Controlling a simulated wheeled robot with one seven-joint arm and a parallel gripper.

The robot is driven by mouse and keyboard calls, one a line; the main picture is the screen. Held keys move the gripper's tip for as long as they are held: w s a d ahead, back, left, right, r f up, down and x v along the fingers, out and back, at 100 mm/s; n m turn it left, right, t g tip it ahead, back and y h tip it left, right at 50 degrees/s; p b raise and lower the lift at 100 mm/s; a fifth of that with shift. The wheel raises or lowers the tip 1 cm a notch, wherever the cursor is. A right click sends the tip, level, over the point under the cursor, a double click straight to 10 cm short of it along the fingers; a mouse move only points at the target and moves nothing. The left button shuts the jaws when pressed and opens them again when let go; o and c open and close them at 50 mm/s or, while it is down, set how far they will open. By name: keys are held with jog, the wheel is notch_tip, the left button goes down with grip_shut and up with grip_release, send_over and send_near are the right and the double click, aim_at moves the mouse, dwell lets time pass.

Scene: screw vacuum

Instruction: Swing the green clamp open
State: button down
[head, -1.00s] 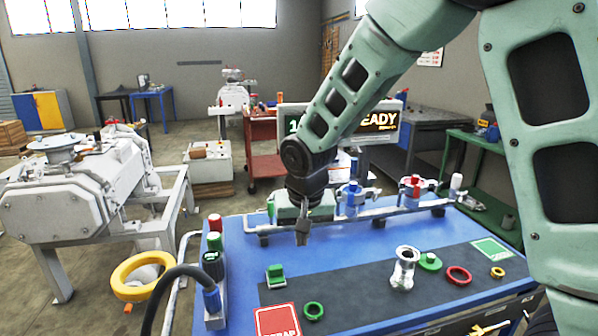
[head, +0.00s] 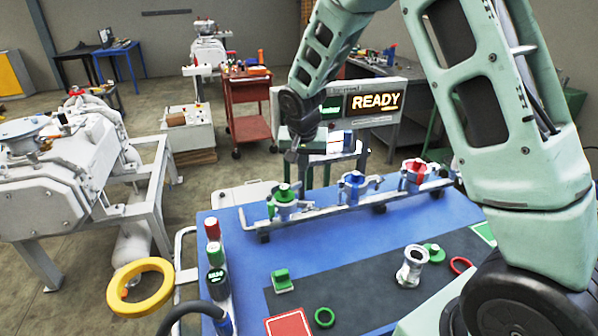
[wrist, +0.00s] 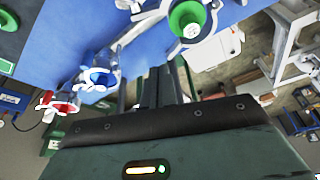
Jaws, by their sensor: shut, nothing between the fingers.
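The green clamp (head: 284,196) sits at the left end of a pipe rail along the table's back edge. It is a silvery metal fitting with a green knob, which shows near the top of the wrist view (wrist: 187,16). My gripper (head: 290,156) is shut and empty. In the head view it appears just above and beyond the green clamp, with a gap between. In the wrist view its dark fingers (wrist: 163,86) point toward the rail and do not touch the clamp. Whether the clamp is open or closed cannot be told.
A blue clamp (head: 353,184) and a red clamp (head: 414,172) sit farther right on the same rail. A button post (head: 215,258) stands at the table's left. A READY screen (head: 375,102) stands behind.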

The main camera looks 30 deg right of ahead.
aim_at(291, 207)
notch_tip(291, 207, down, 9)
jog(key=p, duration=0.4)
jog(key=shift+s+a+r, duration=0.15)
jog(key=shift+s+a, duration=0.1)
jog(key=shift+s, duration=0.2)
jog(key=shift+a, duration=0.15)
